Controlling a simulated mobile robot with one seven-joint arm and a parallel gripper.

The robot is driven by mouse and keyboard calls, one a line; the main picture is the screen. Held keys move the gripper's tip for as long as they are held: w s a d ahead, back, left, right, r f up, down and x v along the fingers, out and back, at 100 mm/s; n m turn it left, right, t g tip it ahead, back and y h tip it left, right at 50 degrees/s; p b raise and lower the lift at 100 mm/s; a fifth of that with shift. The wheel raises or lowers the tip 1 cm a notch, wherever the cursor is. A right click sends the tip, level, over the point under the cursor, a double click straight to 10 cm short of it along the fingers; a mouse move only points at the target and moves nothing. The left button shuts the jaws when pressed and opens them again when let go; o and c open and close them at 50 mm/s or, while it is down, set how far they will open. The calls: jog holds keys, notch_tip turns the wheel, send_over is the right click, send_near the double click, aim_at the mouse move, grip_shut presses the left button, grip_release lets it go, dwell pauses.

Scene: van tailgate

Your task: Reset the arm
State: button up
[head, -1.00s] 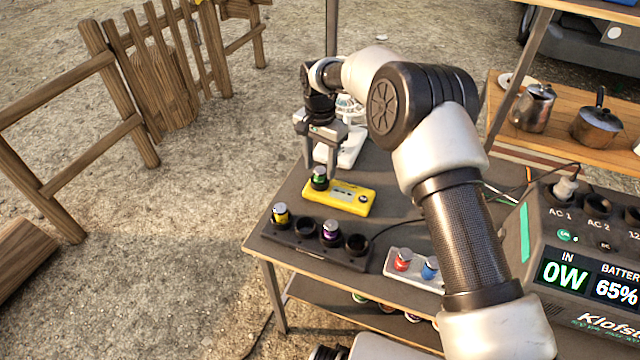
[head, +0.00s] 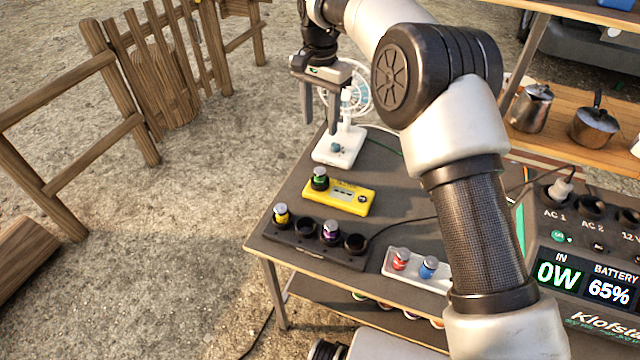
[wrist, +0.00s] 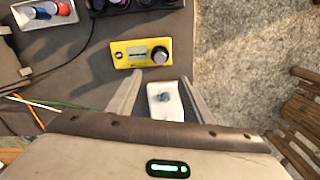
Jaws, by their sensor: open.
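My gripper (head: 320,108) is open and empty, raised above the far left part of the grey table (head: 395,190). Its two fingers point down, in front of a small white fan (head: 340,148) in the head view. A yellow tester (head: 345,198) lies on the table below and nearer, with a green-marked battery upright in its left end (head: 319,179). In the wrist view the yellow tester (wrist: 141,54) lies beyond the fingertips (wrist: 157,88), and the white fan base (wrist: 165,112) shows between the fingers.
A black charger (head: 300,246) holds a yellow-marked and a purple-marked battery, with two empty sockets. A white tray (head: 415,271) holds red and blue batteries. A power station (head: 585,265) stands at right. Metal pots (head: 594,127) sit on a wooden shelf. A wooden fence (head: 150,80) stands left.

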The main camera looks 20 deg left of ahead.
jog(key=s+d+r+n+t+p, duration=0.1)
jog(key=s+d+r+p, duration=0.2)
jog(key=d+r, duration=0.85)
jog(key=s+d+r+t+p, duration=0.2)
jog(key=s+d+r+p, duration=0.1)
jog(key=d+r, duration=0.85)
jog(key=s+d+r+n+t+p, duration=0.1)
jog(key=s+d+r+p, duration=0.3)
jog(key=s+d, duration=0.55)
jog(key=s+d+p, duration=0.1)
jog(key=s+d, duration=0.2)
jog(key=s, duration=0.3)
jog(key=s+d+f+t+p, duration=0.1)
jog(key=s+d, duration=0.3)
jog(key=s, duration=0.1)
jog(key=shift+s+f+n+t, duration=0.15)
jog(key=shift+s+n+t, duration=0.15)
jog(key=shift+s, duration=0.05)
jog(key=shift+d, duration=0.1)
jog(key=shift+c, duration=0.5)
grip_shut()
